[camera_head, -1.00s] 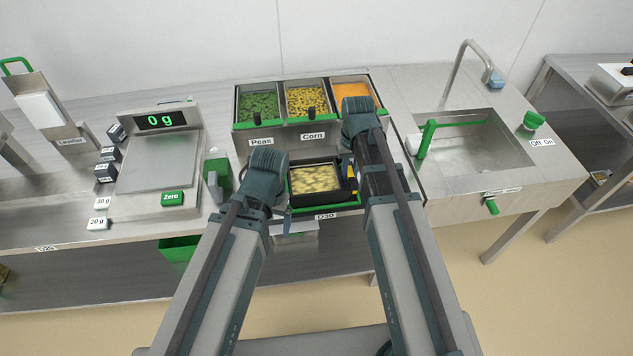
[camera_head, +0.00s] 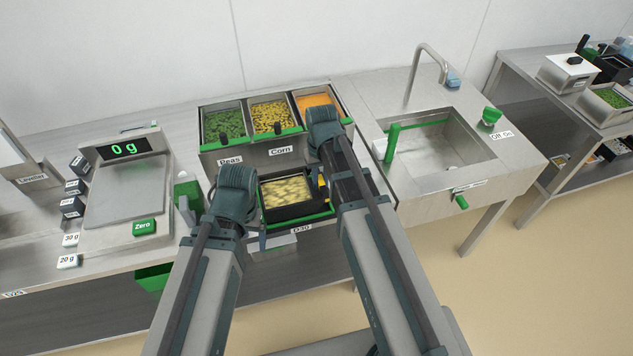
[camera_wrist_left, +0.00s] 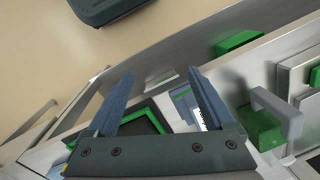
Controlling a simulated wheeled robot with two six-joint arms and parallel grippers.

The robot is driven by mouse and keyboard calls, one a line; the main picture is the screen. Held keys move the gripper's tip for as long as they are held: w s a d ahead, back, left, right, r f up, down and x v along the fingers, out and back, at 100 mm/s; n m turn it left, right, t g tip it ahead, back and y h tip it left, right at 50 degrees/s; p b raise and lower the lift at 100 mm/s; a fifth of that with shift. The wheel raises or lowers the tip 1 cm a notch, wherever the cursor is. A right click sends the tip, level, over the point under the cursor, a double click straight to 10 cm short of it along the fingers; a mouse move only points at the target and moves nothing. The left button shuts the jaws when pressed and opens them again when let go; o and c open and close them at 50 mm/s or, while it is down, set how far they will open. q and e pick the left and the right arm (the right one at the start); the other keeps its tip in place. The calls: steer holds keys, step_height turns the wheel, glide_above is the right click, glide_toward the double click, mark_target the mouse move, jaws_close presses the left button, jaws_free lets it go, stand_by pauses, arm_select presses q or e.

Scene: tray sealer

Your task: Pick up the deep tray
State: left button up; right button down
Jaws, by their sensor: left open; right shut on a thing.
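A black tray (camera_head: 309,208) with pale yellow contents sits in a green-edged holder in front of the food bins; I cannot tell its depth. Its corner also shows in the left wrist view (camera_wrist_left: 143,117). My left gripper (camera_head: 262,236) is at the tray's left front side, open, with nothing between its fingers in the left wrist view (camera_wrist_left: 160,78). My right gripper (camera_head: 323,190) is at the tray's right side, largely hidden by its own arm. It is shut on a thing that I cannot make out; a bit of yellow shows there.
Bins of peas (camera_head: 224,122), corn (camera_head: 270,114) and orange pieces (camera_head: 316,101) stand behind the tray. A scale (camera_head: 127,190) reading 0 g is at left. A sink (camera_head: 440,150) is at right. A further bench (camera_head: 560,105) at far right holds dark trays and a machine.

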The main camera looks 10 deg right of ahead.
step_height(320, 180, up, 9)
steer(key=p, duration=0.8)
steer(key=shift+r+p, duration=0.15)
steer(key=shift+p, duration=0.15)
